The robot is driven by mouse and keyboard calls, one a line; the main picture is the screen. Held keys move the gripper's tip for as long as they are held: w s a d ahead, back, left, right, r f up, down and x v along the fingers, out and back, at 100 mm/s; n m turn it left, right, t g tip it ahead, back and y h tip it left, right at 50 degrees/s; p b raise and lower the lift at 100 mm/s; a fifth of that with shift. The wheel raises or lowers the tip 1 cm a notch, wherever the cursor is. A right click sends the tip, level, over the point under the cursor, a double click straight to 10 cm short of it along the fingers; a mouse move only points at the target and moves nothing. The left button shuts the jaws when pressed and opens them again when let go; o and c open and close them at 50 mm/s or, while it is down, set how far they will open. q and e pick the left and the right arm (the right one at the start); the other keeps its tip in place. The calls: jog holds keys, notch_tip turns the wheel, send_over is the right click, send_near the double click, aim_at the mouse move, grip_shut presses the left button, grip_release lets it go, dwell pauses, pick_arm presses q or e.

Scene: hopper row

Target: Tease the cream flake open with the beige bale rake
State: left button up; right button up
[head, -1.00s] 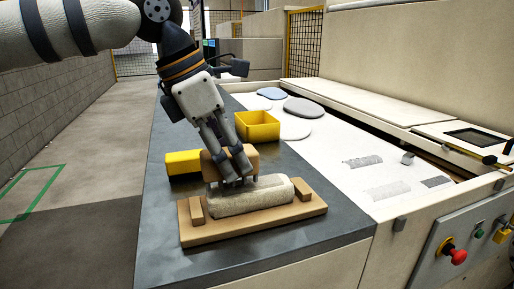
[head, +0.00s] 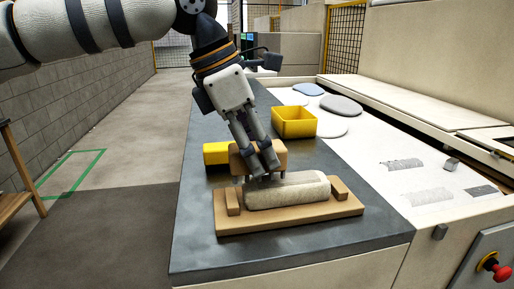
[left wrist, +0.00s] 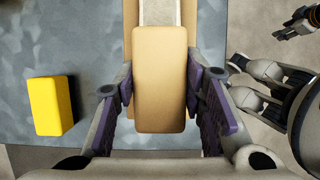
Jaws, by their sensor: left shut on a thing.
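The cream flake (head: 295,191) is a pale fibrous block lying lengthwise on a wooden board (head: 290,218), between two small wooden end blocks. The beige bale rake (head: 279,151) is a rounded block with thin dark tines pointing down. My left gripper (head: 264,167) is shut on the rake and holds it above the back left part of the flake. In the left wrist view the rake (left wrist: 160,80) sits between the finger pads and hides most of the flake. I cannot tell whether the tines touch the flake. Gripper-like parts of my right arm (left wrist: 262,82) show at the right there; their opening is unclear.
A yellow block (head: 216,153) lies just left of the rake. A yellow open bin (head: 293,121) stands behind on the grey worktop (head: 200,225). Flat pads and grey fibre patches lie on the white surface to the right. The front left worktop is clear.

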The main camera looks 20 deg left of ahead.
aim_at(280, 144)
pick_arm(q)
jog(key=shift+f, duration=0.2)
jog(key=shift+f, duration=0.55)
jog(key=shift+f, duration=0.1)
jog(key=shift+w+d, duration=0.65)
jog(key=shift+d, duration=0.3)
jog(key=shift+w+d, duration=0.6)
jog(key=shift+d, duration=0.3)
pick_arm(e)
jog(key=shift+s+f, duration=0.15)
jog(key=shift+s, duration=0.05)
pick_arm(q)
jog(key=shift+d, duration=0.1)
jog(key=w+d, duration=0.2)
jog(key=shift+d+b, duration=0.3)
jog(key=shift+w+d, duration=0.3)
jog(key=shift+d, duration=0.2)
pick_arm(e)
jog(key=shift+s+f, duration=0.3)
